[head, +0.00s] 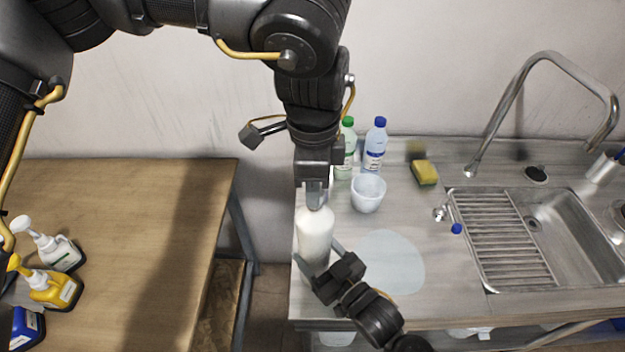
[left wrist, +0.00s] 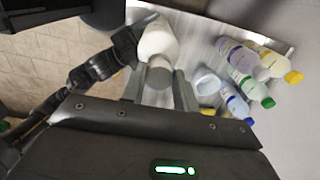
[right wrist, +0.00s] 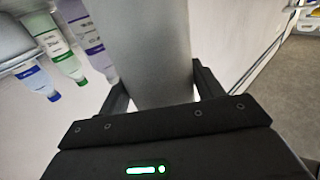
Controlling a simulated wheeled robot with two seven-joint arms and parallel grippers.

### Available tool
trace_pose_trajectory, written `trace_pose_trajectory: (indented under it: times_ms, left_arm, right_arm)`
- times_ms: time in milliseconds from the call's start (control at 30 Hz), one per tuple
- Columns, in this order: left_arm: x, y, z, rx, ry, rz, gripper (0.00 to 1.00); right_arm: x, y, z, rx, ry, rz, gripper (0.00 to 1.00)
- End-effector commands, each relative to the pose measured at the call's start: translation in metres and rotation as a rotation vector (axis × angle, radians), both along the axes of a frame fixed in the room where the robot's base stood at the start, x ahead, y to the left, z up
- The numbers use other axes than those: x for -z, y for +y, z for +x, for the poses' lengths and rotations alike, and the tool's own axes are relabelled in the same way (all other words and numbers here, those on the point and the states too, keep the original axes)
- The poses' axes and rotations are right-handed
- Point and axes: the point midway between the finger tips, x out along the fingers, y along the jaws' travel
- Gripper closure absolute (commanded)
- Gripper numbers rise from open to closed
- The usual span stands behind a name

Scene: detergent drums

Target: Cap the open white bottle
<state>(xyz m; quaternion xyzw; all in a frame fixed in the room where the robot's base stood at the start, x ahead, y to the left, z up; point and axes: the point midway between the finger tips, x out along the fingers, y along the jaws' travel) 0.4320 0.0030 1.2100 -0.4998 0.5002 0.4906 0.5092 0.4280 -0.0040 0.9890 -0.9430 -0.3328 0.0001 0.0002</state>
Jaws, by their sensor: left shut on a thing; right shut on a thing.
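The white bottle (head: 315,232) stands upright at the counter's left end; it also shows in the left wrist view (left wrist: 158,38). My left gripper (head: 316,197) comes down from above, over the bottle's top. Its fingers are shut on a grey round cap (left wrist: 159,76) in line with the bottle's neck. Whether the cap is seated on the neck or just above it, I cannot tell. My right gripper (head: 322,268) is shut around the bottle's lower body from the side. In the right wrist view the bottle (right wrist: 145,50) fills the space between the fingers.
Behind stand a white cup (head: 368,193), a green-capped bottle (head: 345,155) and a blue-capped bottle (head: 375,148). A sponge (head: 424,173), a small blue cap (head: 456,228) and the sink (head: 570,235) lie to the right. A pale round patch (head: 388,262) is on the counter.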

Motion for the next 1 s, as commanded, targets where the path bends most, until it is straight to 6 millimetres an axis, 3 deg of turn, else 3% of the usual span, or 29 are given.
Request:
trace_pose_trajectory:
  times_ms: [833,867,1000]
  left_arm:
    - [0.011,0.000,0.000,0.001,0.000,0.000,0.91]
    - [0.012,0.000,0.000,0.001,0.000,0.000,0.91]
    - [0.011,0.000,0.000,0.063,0.000,-0.002,0.91]
  right_arm:
    - [0.000,0.000,0.000,0.000,0.000,0.000,0.75]
    - [0.000,0.000,0.000,0.000,0.000,0.000,0.98]
    - [0.000,0.000,0.000,0.000,0.000,0.000,0.98]
